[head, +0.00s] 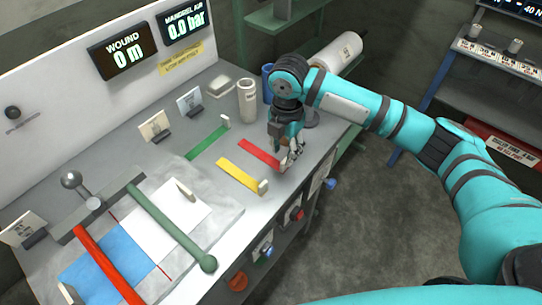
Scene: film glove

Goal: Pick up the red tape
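My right gripper (289,162) points down at the right end of the red tape, near the bench's front edge. Its fingers cover that end, where a small pale tab partly shows. The fingers are small and overlap the tab, so I cannot tell whether they are shut on it. My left gripper is not in view.
A green bar (168,226) and a red bar (105,264) lie over a blue and white sheet at the left. A white cylinder (247,100) and a blue container (268,82) stand behind my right gripper. Small cards (155,127) stand along the back.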

